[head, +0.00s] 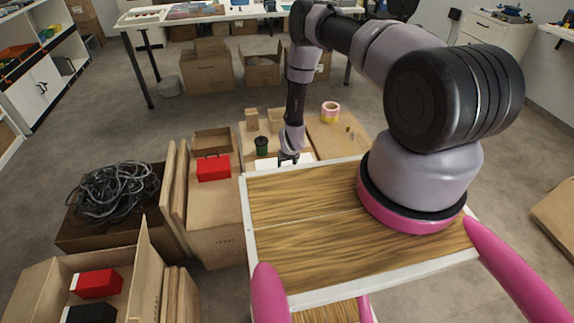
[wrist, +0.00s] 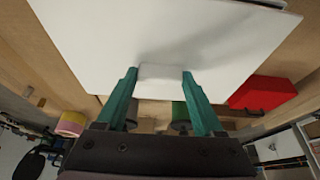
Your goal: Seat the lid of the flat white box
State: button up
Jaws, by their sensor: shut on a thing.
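The white lid (wrist: 95,40) is a flat white panel that fills much of the upper wrist view, with a small raised white block (wrist: 160,72) on its face. My gripper (wrist: 160,76) has its two green fingers on either side of this block and is shut on it. In the head view my gripper (head: 289,159) is low over the cartons beyond the wooden top, and a white sheet-like part (head: 305,157) shows beside it. A thin white edge (wrist: 268,3) shows past the lid at the top right. I cannot tell whether the lid touches the box below.
A red box (head: 213,168), a dark green can (head: 262,146) and a pink-yellow roll (head: 330,112) stand on cartons around my gripper. The wooden top (head: 300,210) has a raised white rim. A carton of black cable (head: 115,190) lies at left.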

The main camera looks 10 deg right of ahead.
jog(key=shift+f, duration=0.25)
jog(key=shift+f, duration=0.75)
jog(key=o, duration=1.5)
jog(key=shift+f, duration=0.1)
jog(key=v, duration=1)
jog(key=shift+s+r, duration=0.25)
jog(key=shift+r, duration=0.1)
jog(key=shift+r, duration=0.1)
